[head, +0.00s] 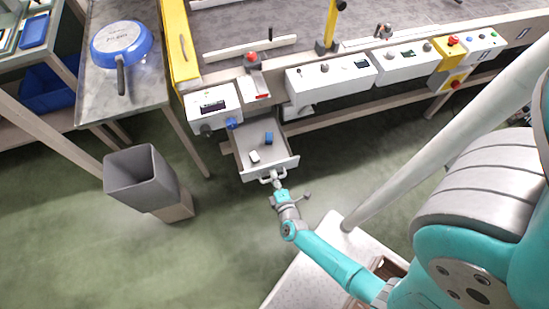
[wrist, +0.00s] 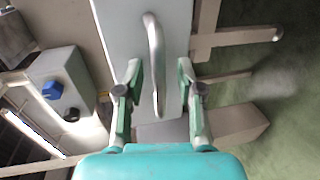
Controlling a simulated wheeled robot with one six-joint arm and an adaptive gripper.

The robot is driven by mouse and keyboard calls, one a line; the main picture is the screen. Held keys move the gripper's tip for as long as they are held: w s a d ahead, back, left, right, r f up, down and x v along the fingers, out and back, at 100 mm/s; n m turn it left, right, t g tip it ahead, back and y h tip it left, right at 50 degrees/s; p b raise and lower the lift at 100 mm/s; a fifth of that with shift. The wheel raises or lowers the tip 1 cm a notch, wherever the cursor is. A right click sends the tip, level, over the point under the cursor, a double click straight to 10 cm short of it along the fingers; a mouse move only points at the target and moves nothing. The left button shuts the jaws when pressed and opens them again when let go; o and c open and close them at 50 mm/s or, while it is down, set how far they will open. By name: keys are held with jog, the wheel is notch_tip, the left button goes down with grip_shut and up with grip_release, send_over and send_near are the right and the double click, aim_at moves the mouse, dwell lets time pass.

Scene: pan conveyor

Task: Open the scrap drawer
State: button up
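The scrap drawer (head: 280,154) is slid out below the conveyor's left end, with its inside visible from above. It holds a small blue piece (head: 269,138) and a small white piece (head: 254,157). Its pale front (wrist: 120,25) carries a curved metal handle (wrist: 154,50), which also shows in the head view (head: 264,179). My gripper (head: 276,186) is at the handle. In the wrist view my gripper (wrist: 159,70) has its fingers apart, one on each side of the handle, with a visible gap on both sides.
A grey bin (head: 140,178) stands on the floor left of the drawer. A table with a blue pan (head: 121,42) is at the upper left. A control box (head: 213,108) with a blue knob sits above the drawer's left side. The floor before the drawer is mostly clear.

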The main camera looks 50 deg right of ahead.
jog(key=shift+s+a, duration=0.1)
jog(key=v, duration=1.1)
jog(key=shift+s+a+r, duration=0.15)
jog(key=shift+s+a, duration=0.05)
jog(key=shift+s, duration=0.1)
dwell(0.4)
jog(key=shift+r, duration=0.1)
dwell(0.5)
